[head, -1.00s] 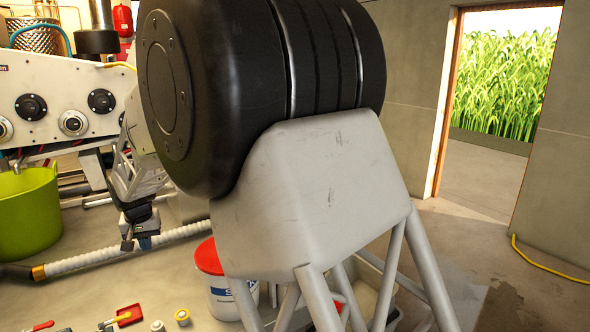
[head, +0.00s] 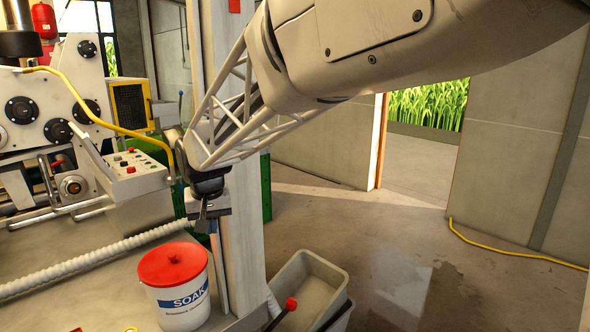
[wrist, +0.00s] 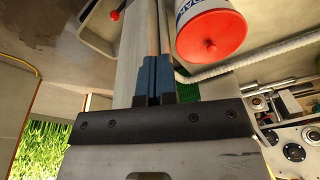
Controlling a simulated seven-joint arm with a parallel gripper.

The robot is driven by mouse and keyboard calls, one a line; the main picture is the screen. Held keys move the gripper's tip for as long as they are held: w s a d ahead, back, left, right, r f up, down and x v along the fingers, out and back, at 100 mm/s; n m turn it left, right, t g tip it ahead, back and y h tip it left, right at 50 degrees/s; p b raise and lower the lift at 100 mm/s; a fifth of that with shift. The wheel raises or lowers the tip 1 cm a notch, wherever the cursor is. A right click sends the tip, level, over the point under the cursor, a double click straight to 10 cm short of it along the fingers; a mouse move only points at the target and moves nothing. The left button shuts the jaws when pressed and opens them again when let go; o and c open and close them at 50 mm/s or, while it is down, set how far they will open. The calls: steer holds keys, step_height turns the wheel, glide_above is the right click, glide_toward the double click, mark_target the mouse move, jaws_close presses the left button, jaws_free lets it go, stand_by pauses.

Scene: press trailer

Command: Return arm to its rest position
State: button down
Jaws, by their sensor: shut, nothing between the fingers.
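My arm reaches in from the upper right of the head view, and its lattice link runs down to the left. My gripper (head: 213,228) hangs at its end, in front of a pale upright post (head: 240,240) and above the SOAK bucket. In the wrist view my gripper (wrist: 154,62) shows two blue fingers pressed together with nothing between them. The pale post runs behind the fingers there.
A white SOAK bucket (head: 180,298) with a red lid stands close below left of my gripper. A grey bin (head: 318,285) is right of the post. A white ribbed hose (head: 85,257) and a control box (head: 135,172) lie left. Open floor is at right.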

steer(key=s+d+r+m, duration=0.1)
steer(key=s+d, duration=0.5)
steer(key=d, duration=0.6)
steer(key=s+d+r+m, duration=0.1)
steer(key=s+d, duration=0.5)
steer(key=d, duration=0.6)
steer(key=s+d+f+m, duration=0.1)
steer(key=s+d+f, duration=0.2)
steer(key=s+d, duration=0.4)
steer(key=s+d+f+m+h, duration=0.1)
steer(key=s+d+f, duration=0.1)
steer(key=s+d, duration=0.5)
steer(key=s, duration=0.3)
steer(key=shift+s+f+t, duration=0.15)
steer(key=shift+f+t, duration=0.15)
steer(key=shift+f, duration=0.1)
